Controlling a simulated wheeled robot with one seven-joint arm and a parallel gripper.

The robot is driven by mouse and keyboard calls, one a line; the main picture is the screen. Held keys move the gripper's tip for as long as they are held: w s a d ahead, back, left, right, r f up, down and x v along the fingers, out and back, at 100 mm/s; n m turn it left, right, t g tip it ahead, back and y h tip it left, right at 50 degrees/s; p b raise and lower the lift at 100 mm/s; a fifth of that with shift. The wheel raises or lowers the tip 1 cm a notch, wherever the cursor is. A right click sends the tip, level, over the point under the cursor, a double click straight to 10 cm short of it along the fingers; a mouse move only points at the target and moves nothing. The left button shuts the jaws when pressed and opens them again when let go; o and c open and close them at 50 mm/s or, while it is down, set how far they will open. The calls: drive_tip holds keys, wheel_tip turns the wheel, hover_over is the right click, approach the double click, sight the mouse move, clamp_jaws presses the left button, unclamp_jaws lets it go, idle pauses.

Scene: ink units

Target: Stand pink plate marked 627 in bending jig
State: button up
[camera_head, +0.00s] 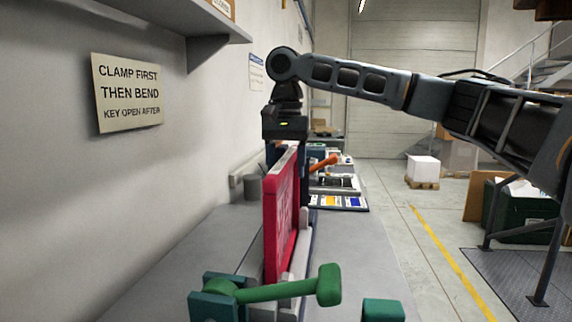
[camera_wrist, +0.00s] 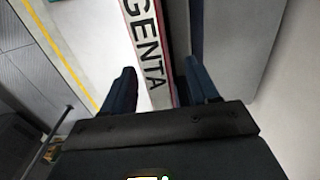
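The pink plate (camera_head: 281,215) stands upright on edge in the head view, with pale lettering on its face too slanted to read. Its lower part is beside the grey uprights of the bending jig (camera_head: 298,262); how deep it sits is hidden. My gripper (camera_head: 289,172) points down over the plate's far end, a finger on either side. In the wrist view, a white strip with a reddish edge, lettered "GENTA" (camera_wrist: 148,50), runs between the dark blue fingers of my gripper (camera_wrist: 166,82). The fingers are apart, with gaps showing beside the strip.
A green lever handle (camera_head: 290,290) on a teal block (camera_head: 218,298) is at the near end of the jig, with another green block (camera_head: 383,310) to its right. An orange handle (camera_head: 323,163) is beyond.

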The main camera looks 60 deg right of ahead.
wheel_tip(320, 180, up, 8)
drive_tip(key=shift+f, duration=0.1)
idle(0.6)
wheel_tip(320, 180, up, 5)
drive_tip(key=p, duration=0.4)
drive_tip(key=shift+p, duration=0.35)
drive_tip(key=shift+s, duration=0.15)
